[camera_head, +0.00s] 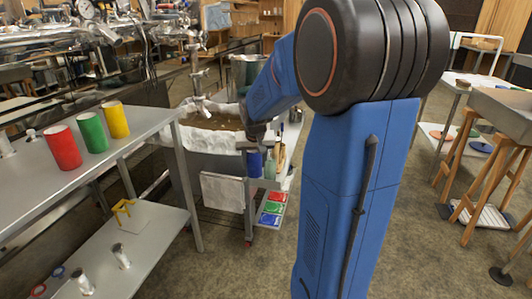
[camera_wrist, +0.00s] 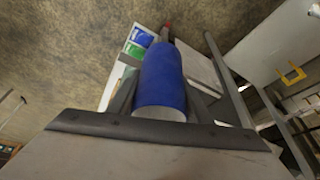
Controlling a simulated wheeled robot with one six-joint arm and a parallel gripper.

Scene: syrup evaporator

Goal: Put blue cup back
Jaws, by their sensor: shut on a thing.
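The blue cup (camera_head: 254,164) is held by my gripper (camera_head: 257,138) beside a small cart next to the basin. In the wrist view the blue cup (camera_wrist: 162,82) fills the middle, its pale open rim towards the camera. The dark fingers of my gripper (camera_wrist: 163,72) are on both sides of it. In the head view my arm hides part of the area around the cup. Red (camera_head: 277,196), green (camera_head: 271,207) and blue (camera_head: 268,219) pads lie on the cart's low shelf. The wrist view shows the blue pad (camera_wrist: 142,37) and green pad (camera_wrist: 133,50) beyond the cup.
A red cup (camera_head: 63,147), a green cup (camera_head: 92,132) and a yellow cup (camera_head: 115,119) stand on the left metal table (camera_head: 110,160). A white cloth (camera_head: 222,190) hangs by the basin. A green bottle (camera_head: 269,167) stands close to the blue cup. Floor in front is clear.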

